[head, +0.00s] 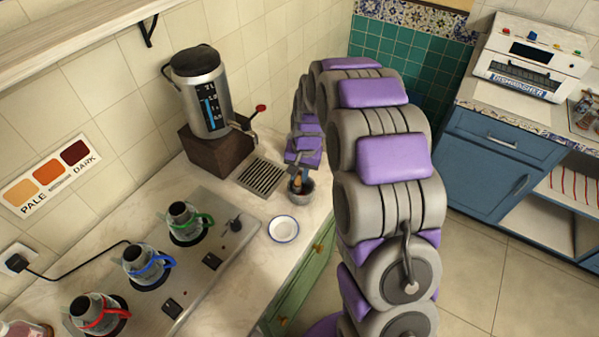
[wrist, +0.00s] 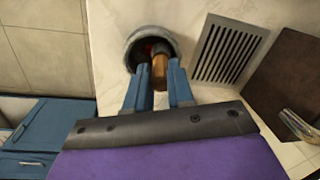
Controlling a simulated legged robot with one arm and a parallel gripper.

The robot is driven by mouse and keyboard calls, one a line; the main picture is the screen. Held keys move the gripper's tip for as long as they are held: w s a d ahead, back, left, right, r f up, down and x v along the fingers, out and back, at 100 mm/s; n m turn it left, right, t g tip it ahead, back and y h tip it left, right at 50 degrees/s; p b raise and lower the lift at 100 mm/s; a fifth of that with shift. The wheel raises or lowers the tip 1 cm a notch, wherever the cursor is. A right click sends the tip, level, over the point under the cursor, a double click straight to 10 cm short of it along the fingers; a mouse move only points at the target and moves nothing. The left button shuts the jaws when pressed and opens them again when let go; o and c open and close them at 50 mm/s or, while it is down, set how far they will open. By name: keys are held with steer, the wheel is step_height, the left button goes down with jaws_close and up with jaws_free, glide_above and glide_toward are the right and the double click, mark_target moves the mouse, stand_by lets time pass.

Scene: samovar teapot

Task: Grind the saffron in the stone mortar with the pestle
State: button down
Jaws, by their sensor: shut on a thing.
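The grey stone mortar (head: 301,190) stands on the marble counter near its front edge, right of the drain grate. In the wrist view the mortar (wrist: 131,50) is seen from above, with some red inside it. A wooden pestle (wrist: 160,70) stands in the mortar; its brown handle (head: 297,182) also shows in the head view. My gripper (wrist: 161,84) is shut on the pestle handle, one blue finger on each side. In the head view my gripper (head: 298,168) is over the mortar and partly hidden by my arm.
A samovar (head: 207,95) on a brown block stands behind the drain grate (head: 261,177). Teapots with green (head: 186,221), blue (head: 147,263) and red (head: 98,313) trim sit on the hob. Tiled floor lies right of the counter.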

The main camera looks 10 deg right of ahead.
steer(key=shift+f, duration=0.3)
steer(key=shift+w+a, duration=0.1)
stand_by(0.3)
steer(key=shift+w+a+r+p, duration=0.1)
steer(key=shift+w+a+p, duration=0.2)
steer(key=shift+a+p, duration=0.1)
steer(key=shift+s+d, duration=0.2)
steer(key=shift+s, duration=0.3)
steer(key=shift+s+d, duration=0.15)
steer(key=shift+s, duration=0.3)
steer(key=shift+w+d, duration=0.6)
steer(key=shift+w, duration=0.05)
steer(key=shift+w+a+p, duration=0.25)
steer(key=shift+a+p, duration=0.35)
steer(key=shift+a, duration=0.2)
steer(key=shift+s, duration=0.1)
